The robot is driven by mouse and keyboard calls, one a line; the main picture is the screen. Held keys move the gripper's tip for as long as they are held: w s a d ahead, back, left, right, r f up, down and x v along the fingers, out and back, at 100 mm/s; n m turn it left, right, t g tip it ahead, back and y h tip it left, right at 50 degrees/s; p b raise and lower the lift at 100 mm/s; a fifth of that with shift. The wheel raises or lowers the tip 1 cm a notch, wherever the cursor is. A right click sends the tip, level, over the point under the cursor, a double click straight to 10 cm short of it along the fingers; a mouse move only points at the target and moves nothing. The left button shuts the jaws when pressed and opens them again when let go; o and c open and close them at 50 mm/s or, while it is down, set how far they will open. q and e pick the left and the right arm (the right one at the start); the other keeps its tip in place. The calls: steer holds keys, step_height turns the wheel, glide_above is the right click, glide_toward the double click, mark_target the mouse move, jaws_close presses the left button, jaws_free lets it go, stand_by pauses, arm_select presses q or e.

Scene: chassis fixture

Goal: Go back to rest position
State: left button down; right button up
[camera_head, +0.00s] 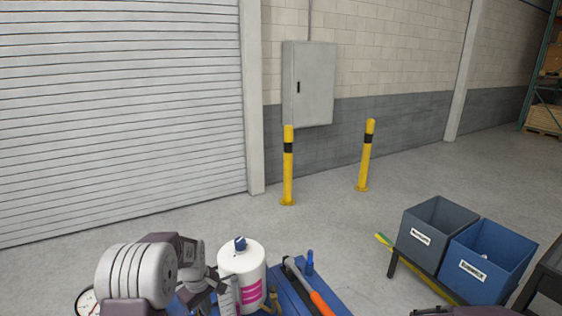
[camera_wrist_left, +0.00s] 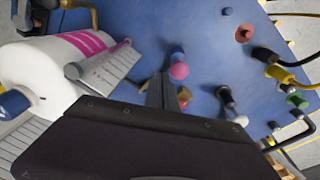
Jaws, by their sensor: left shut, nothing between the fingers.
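My left arm comes in at the bottom left of the head view, and its gripper (camera_head: 208,284) is beside a white bottle (camera_head: 252,284) with a blue cap and magenta label. In the left wrist view the gripper (camera_wrist_left: 162,90) has its fingers together with nothing between them. They are over a blue panel (camera_wrist_left: 205,40) with coloured knobs and plugs. The bottle (camera_wrist_left: 40,75) lies to the left of the fingers there. A pink-tipped knob (camera_wrist_left: 179,71) shows close beside the fingertips; I cannot tell whether they touch. My right gripper is not seen.
A hammer-like tool with an orange handle (camera_head: 321,302) lies on the blue surface. A grey bin (camera_head: 421,236) and a blue bin (camera_head: 478,270) stand at the right. Black and yellow cables (camera_wrist_left: 294,77) run at the panel's right. Yellow posts (camera_head: 288,175) stand behind on open floor.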

arm_select(q)
steer(key=s+d+f+m+b, duration=0.4)
steer(key=s+f+m+b, duration=0.1)
steer(key=s, duration=0.5)
steer(key=s+d+f+m+b, duration=0.4)
steer(key=s+f+m+b, duration=0.1)
steer(key=s, duration=0.5)
steer(key=shift+s+m, duration=0.2)
steer(key=shift+m, duration=0.4)
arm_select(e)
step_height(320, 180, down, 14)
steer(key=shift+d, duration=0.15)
arm_select(q)
steer(key=shift+s, duration=0.15)
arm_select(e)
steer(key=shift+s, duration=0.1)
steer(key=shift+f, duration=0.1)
